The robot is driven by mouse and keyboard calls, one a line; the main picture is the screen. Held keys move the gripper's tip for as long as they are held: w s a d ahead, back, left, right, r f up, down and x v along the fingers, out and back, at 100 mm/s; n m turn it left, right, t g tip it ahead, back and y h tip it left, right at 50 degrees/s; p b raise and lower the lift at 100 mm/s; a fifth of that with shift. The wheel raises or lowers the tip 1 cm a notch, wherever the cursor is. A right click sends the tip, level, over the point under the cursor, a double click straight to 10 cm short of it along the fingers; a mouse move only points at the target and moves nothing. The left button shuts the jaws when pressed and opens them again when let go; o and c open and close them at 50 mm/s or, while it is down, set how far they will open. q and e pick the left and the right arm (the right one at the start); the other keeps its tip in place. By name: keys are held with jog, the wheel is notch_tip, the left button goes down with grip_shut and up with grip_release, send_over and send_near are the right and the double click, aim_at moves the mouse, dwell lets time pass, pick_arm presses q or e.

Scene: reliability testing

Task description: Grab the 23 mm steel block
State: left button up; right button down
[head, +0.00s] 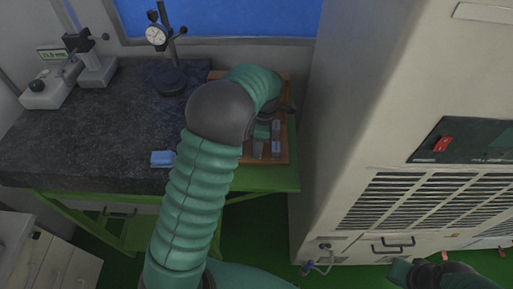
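Several small grey blocks stand on a wooden board (283,159) at the right end of the bench; one block (258,149) is near the front edge and another block (276,149) is just right of it. I cannot read sizes, so I cannot tell which is the 23 mm steel block. My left arm reaches over the board, and my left gripper (283,109) is low over its right part, mostly hidden behind my arm. Its fingers and any grip are not clear. My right gripper (402,271) is at the bottom right, away from the bench, its fingers unclear.
A dial gauge stand (170,79) and a grey instrument with a small display (50,88) stand on the dark stone plate (95,125). A blue item (163,159) lies at the front edge. A tall cabinet (345,120) stands close right of the board.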

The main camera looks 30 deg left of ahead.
pick_arm(q)
jog(key=shift+d+f, duration=0.1)
jog(key=shift+d, duration=0.1)
jog(key=shift+c, duration=0.5)
jog(key=shift+a, duration=0.1)
grip_shut()
pick_arm(e)
jog(key=shift+d, duration=0.15)
jog(key=shift+f, duration=0.1)
